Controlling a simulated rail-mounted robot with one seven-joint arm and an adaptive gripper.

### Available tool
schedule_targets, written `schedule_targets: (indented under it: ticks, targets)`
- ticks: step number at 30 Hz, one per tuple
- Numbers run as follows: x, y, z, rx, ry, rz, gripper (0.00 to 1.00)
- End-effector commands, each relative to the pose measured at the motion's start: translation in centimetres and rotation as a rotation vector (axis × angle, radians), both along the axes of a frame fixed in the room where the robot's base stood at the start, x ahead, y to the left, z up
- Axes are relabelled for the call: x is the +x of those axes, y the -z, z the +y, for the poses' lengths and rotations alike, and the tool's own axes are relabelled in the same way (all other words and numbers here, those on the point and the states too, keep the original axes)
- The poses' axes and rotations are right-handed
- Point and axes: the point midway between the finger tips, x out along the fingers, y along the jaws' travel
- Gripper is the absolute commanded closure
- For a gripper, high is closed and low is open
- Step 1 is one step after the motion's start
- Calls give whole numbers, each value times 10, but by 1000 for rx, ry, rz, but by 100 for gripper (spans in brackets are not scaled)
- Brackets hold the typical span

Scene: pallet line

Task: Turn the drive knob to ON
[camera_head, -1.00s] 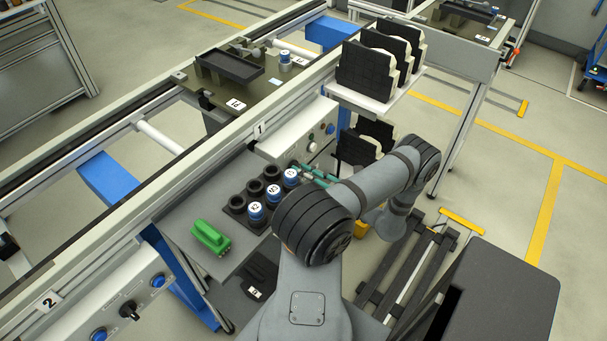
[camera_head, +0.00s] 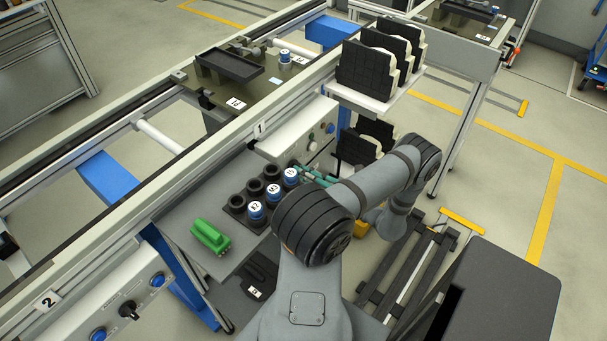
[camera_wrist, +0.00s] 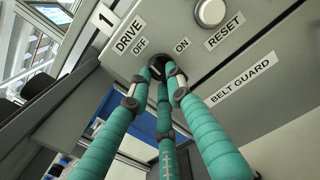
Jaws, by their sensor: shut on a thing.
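The drive knob (camera_wrist: 158,70) is a dark knob on the pale control panel (camera_wrist: 235,75), under the DRIVE label with OFF to its left and ON to its right. My gripper (camera_wrist: 161,78) has teal fingers shut around the knob in the wrist view. The fingertips hide most of the knob, so I cannot tell which way it points. In the head view my gripper (camera_head: 312,174) is partly hidden behind my arm, against the front of the panel (camera_head: 298,128) marked 1.
A round white RESET button (camera_wrist: 210,12) sits right of the knob. In the head view, a rack (camera_head: 237,208) of blue-and-white cylinders and a green part (camera_head: 210,236) stand on the shelf beside my arm. A shelf of black-and-white parts (camera_head: 372,70) is at the far side.

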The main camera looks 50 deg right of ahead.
Motion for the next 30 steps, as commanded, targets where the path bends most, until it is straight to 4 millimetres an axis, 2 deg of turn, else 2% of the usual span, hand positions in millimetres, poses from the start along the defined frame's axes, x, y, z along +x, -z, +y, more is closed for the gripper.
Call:
schedule_targets:
  ticks: [8, 30]
  targets:
    - [0, 1, 0, 201, 1, -4, 100]
    - [0, -3, -1, 905, 0, -20, 100]
